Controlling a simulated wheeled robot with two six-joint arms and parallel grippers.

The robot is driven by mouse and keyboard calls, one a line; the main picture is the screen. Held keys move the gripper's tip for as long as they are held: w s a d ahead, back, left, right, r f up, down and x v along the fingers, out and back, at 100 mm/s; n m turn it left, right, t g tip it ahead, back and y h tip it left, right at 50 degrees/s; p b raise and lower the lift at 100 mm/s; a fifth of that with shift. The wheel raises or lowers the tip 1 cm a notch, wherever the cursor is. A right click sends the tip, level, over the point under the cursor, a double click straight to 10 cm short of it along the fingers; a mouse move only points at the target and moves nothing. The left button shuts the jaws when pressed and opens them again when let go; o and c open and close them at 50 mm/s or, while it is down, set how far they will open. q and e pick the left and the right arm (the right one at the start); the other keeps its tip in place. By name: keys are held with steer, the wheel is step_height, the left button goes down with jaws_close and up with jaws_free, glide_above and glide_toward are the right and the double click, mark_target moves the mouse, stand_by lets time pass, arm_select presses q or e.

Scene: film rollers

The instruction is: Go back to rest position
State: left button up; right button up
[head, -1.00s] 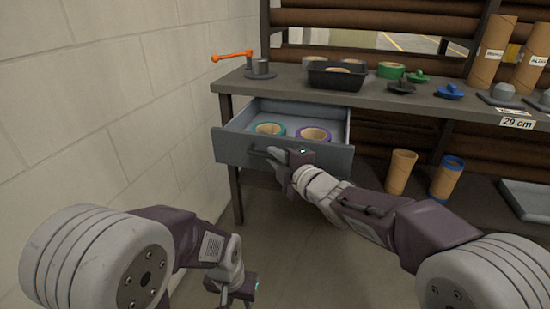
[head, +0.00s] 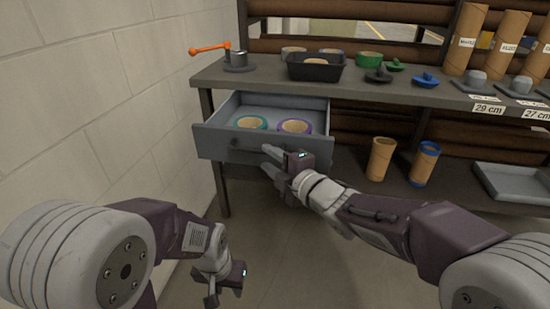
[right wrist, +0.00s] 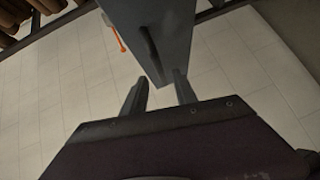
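The grey drawer (head: 222,144) under the workbench is pulled open. It holds a green-rimmed roll (head: 250,123) and a purple-rimmed roll (head: 294,127). My right gripper (head: 268,161) is in front of the drawer's lower right front, apart from the handle. In the right wrist view its two fingers (right wrist: 158,92) are spread with nothing between them, and the drawer front (right wrist: 168,35) with its dark handle (right wrist: 150,42) lies beyond the tips. My left gripper (head: 212,292) hangs low near the floor, away from the bench; its finger opening is unclear.
The workbench top (head: 300,88) carries a black tray (head: 314,67), an orange-handled crank (head: 210,49) and several small parts. Two cardboard tubes (head: 381,160) and a grey tray (head: 508,182) stand on the lower shelf. A block wall (head: 90,110) runs along the left. Floor in front is clear.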

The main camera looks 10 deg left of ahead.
steer(key=v, duration=0.3)
